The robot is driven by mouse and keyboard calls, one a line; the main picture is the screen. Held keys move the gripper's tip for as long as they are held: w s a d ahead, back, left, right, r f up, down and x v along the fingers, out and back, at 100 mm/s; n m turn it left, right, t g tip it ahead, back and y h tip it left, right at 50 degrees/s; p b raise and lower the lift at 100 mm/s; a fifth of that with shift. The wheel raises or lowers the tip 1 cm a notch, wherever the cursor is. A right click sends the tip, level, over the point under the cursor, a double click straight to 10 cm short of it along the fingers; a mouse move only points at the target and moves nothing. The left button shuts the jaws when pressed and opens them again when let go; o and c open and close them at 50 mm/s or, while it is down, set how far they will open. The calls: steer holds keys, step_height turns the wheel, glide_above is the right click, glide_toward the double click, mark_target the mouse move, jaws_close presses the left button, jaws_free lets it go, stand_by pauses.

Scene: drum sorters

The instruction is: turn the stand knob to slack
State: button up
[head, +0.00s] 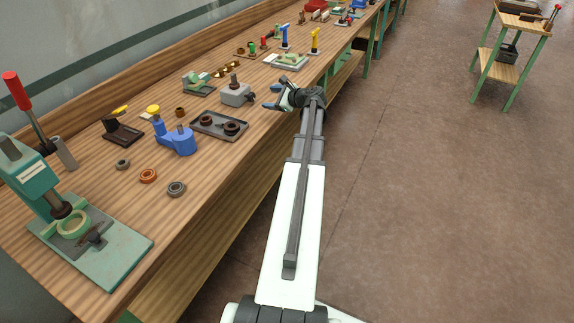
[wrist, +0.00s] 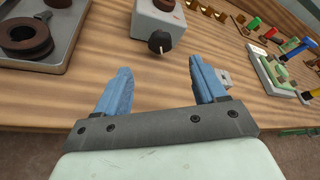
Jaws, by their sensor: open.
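The stand is a grey block (head: 236,95) with a dark post on top, on the bench in the head view. Its dark knob (head: 251,98) sits on the side facing my gripper. In the wrist view the grey block (wrist: 150,22) is at the top centre, and the black round knob (wrist: 159,43) on its front has a pale mark. My gripper (wrist: 160,75) is open with its two blue fingers apart and nothing between them. The knob lies just beyond the fingertips, roughly between them, and appears untouched. In the head view my gripper (head: 272,96) is at the bench's front edge.
A dark tray (head: 211,130) with ring parts lies left of the stand; it also shows in the wrist view (wrist: 72,38). A green fixture (head: 287,62) stands to the right, with small brass parts (head: 227,69) behind. Bare bench wood lies before the stand.

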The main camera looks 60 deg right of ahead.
mark_target(254, 95)
steer(key=x, duration=1.1)
steer(key=shift+w+d, duration=0.1)
steer(key=shift+s+r+m, duration=0.1)
steer(key=shift+s+m, duration=0.1)
steer(key=shift+m, duration=0.1)
steer(key=m+y, duration=0.3)
steer(key=shift+d+r+m, duration=0.1)
steer(key=shift+d+m, duration=0.2)
steer(key=v, duration=1.3)
steer(key=shift+s+a+r, duration=0.2)
steer(key=shift+s, duration=0.05)
steer(key=s+a+f+n+g, duration=0.4)
steer(key=a+f+n, duration=0.2)
steer(key=f+n, duration=0.4)
steer(key=s+a+f+n+g, duration=0.4)
steer(key=a+f+n, duration=0.3)
steer(key=f+n, duration=0.3)
step_height(254, 95, down, 3)
steer(key=shift+s+g, duration=0.25)
steer(key=shift+g, duration=0.45)
